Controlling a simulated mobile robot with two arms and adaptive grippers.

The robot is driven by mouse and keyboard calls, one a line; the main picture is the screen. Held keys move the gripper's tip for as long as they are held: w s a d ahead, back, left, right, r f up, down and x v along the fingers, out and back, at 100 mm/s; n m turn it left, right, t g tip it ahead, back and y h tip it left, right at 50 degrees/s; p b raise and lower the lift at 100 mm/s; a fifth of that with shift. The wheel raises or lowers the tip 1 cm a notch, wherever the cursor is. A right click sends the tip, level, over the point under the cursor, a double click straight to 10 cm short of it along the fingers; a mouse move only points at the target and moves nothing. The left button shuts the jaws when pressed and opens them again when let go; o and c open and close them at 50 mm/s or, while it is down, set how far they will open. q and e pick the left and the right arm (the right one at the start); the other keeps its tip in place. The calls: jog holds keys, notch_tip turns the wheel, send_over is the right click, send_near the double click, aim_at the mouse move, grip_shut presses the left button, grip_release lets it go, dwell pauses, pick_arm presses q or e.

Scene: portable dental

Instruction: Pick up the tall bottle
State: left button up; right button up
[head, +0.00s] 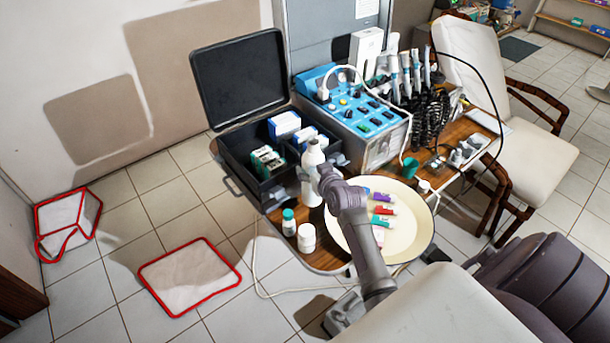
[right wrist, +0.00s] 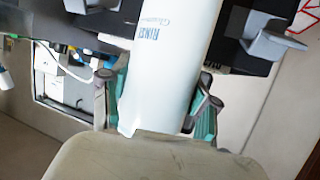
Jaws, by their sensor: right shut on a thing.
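The tall white bottle (head: 313,157) stands upright at the front right of the open black case. My right gripper (head: 320,176) reaches it from the right and is shut around its body. In the right wrist view, the white bottle (right wrist: 170,65) with blue lettering sits between the two fingers of my right gripper (right wrist: 160,103). The arm hides part of the bottle in the head view. I cannot tell whether its base touches the table. My left gripper is not in view.
A teal-capped bottle (head: 289,222) and a white jar (head: 306,237) stand close in front. A round cream tray (head: 410,236) with small coloured items lies to the right. The black case (head: 236,165) and blue dental unit (head: 350,112) stand behind.

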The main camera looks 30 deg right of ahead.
jog(key=s+d+r+b, duration=0.1)
jog(key=s+d+r, duration=0.4)
jog(key=d, duration=0.2)
jog(key=shift+s+d+r+b, duration=0.3)
jog(key=shift+r, duration=0.05)
dwell(0.4)
dwell(1.2)
